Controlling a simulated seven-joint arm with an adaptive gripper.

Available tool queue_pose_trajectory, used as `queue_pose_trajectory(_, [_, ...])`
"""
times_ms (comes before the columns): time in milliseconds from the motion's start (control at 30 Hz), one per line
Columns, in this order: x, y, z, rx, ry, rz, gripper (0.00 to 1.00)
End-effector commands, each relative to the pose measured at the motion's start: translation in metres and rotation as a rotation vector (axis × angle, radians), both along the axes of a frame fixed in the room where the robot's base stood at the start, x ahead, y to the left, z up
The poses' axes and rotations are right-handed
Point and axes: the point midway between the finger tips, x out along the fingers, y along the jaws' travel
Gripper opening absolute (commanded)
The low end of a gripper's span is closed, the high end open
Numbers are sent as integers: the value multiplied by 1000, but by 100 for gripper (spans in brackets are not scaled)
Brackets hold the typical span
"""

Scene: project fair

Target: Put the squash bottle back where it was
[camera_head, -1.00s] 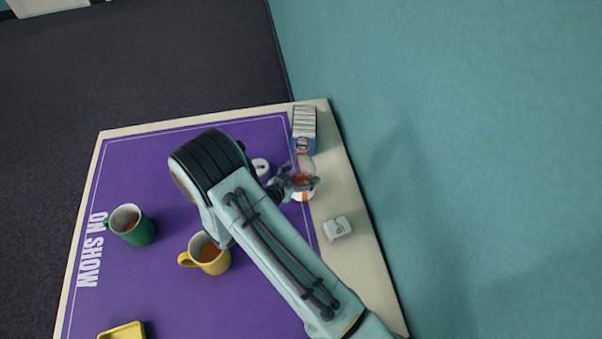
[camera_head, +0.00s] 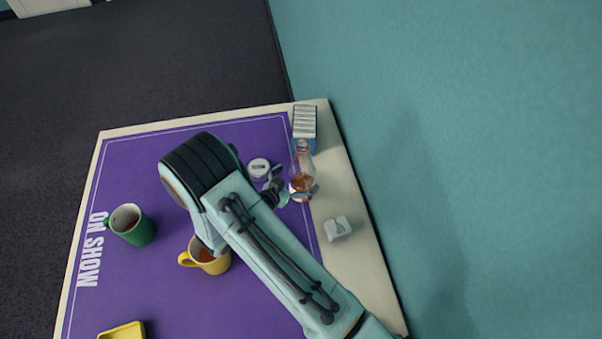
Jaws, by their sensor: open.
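The squash bottle (camera_head: 302,174) is clear with orange liquid in its lower part. It appears to stand upright at the right border of the purple mat (camera_head: 190,300), close to a blue and white box. My gripper (camera_head: 293,190) is open, low beside the bottle. One finger shows to the bottle's left and the other reaches across its lower right. I cannot tell whether either finger touches it. The bottle's base is partly hidden by the fingers.
A white round lidded thing (camera_head: 259,167) is just left of the gripper. The striped box (camera_head: 304,125) stands behind the bottle, a small white block (camera_head: 338,228) in front. A yellow mug (camera_head: 207,262), green mug (camera_head: 138,230) and yellow tray (camera_head: 122,331) are left. A teal wall (camera_head: 480,150) bounds the right.

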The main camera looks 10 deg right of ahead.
Motion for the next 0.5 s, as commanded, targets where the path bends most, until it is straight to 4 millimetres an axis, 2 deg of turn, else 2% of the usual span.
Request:
queue_pose_trajectory(300, [-46,47,31,1,-1,6,94])
queue_pose_trajectory(500, [-62,62,42,0,-1,2,94])
